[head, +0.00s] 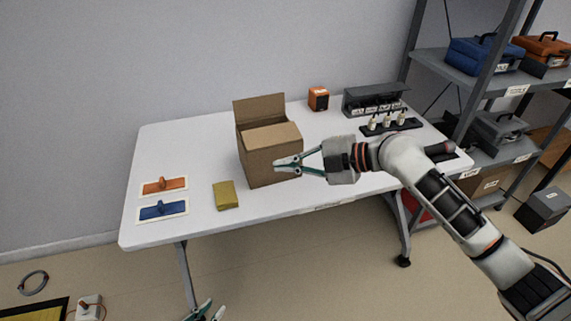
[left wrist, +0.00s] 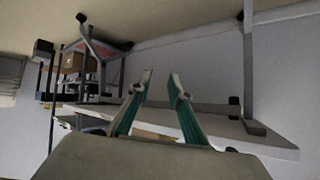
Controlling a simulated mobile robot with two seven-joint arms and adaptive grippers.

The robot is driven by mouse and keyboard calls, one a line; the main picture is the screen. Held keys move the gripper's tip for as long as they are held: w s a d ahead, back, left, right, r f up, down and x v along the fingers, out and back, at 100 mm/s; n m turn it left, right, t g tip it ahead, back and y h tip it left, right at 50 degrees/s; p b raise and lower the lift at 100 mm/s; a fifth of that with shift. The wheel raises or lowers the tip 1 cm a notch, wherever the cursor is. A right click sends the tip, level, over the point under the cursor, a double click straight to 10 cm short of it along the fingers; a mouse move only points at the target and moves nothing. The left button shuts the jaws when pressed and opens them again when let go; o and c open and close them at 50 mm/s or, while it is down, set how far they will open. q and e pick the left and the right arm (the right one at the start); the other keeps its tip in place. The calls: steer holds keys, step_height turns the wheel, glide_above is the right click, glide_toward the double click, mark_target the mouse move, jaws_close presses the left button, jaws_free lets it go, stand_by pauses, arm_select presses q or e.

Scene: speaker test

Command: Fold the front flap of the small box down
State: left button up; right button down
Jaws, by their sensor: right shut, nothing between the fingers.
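The small cardboard box (head: 262,168) stands on the white table in the head view. Its back flap (head: 258,108) stands up. Its front flap (head: 272,137) slants inward from the front edge over the opening; how far it is from flat is hard to tell. My right gripper (head: 277,164) is shut and empty, its tips in front of the box's front face, below the flap; contact cannot be told. My left gripper (head: 207,312) is low at the bottom edge, below the table and away from the box. The left wrist view shows its fingers (left wrist: 160,75) apart with nothing between them.
A yellow block (head: 226,195), an orange-handled float (head: 165,186) and a blue-handled float (head: 162,209) lie left of the box on the table (head: 190,145). An orange speaker (head: 318,98) and a dark rack (head: 376,99) stand behind. Shelving (head: 470,80) is at right.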

arm_select(q)
steer(key=s+f, duration=0.1)
steer(key=s+f+b, duration=0.1)
steer(key=shift+s+a+f+y, duration=0.1)
steer(key=shift+s+a+y, duration=0.25)
steer(key=shift+a+y, duration=0.05)
stand_by(0.3)
